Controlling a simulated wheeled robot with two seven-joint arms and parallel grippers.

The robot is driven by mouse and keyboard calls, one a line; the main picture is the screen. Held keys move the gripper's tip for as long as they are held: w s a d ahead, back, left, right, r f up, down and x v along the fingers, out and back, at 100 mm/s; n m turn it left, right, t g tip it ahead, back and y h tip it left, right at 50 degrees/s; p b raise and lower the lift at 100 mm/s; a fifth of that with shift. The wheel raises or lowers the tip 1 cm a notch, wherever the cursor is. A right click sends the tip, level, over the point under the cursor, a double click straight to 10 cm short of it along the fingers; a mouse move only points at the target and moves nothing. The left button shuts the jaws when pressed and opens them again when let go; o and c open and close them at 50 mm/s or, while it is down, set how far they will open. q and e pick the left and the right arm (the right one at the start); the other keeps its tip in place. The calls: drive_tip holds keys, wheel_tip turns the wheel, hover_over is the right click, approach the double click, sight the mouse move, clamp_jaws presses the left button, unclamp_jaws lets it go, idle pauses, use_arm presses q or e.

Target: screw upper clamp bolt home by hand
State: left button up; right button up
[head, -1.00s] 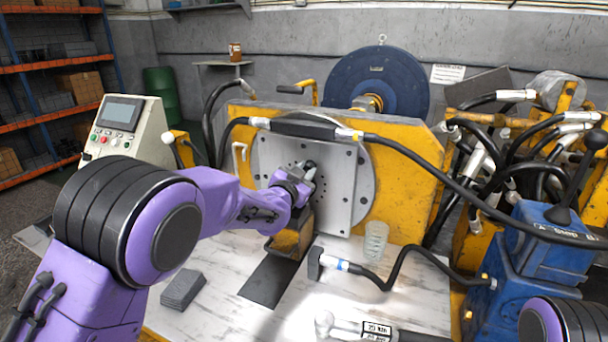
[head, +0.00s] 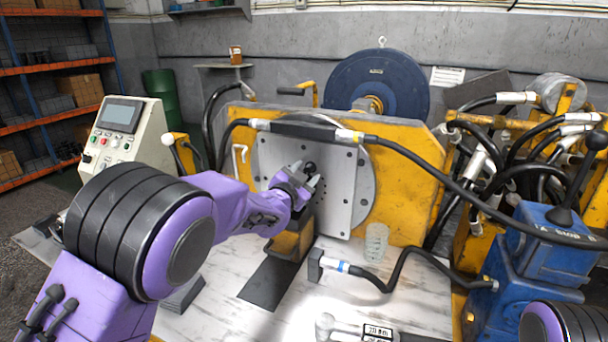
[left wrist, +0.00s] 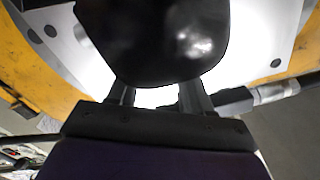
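My left gripper (head: 307,174) is at the grey drilled plate (head: 338,190) on the yellow machine. Its two pale fingers stand apart, with a small dark round part (head: 310,168) between them; I cannot tell for sure that this is the upper clamp bolt. In the left wrist view a large glossy black rounded body (left wrist: 160,40) covers the fingertips, and the left gripper's fingers (left wrist: 158,95) show spread below it. Whether they touch it is hidden. My right gripper is out of view.
A black hose (head: 420,160) crosses in front of the plate. Below the gripper stands a yellow-brown block (head: 290,243). A blue unit (head: 540,250) stands at right.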

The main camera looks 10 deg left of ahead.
use_arm(q)
drive_tip(key=shift+r, duration=0.1)
drive_tip(key=s+a+b, duration=0.1)
drive_tip(key=s+a, duration=0.1)
drive_tip(key=s, duration=0.8)
drive_tip(key=shift+s, duration=0.15)
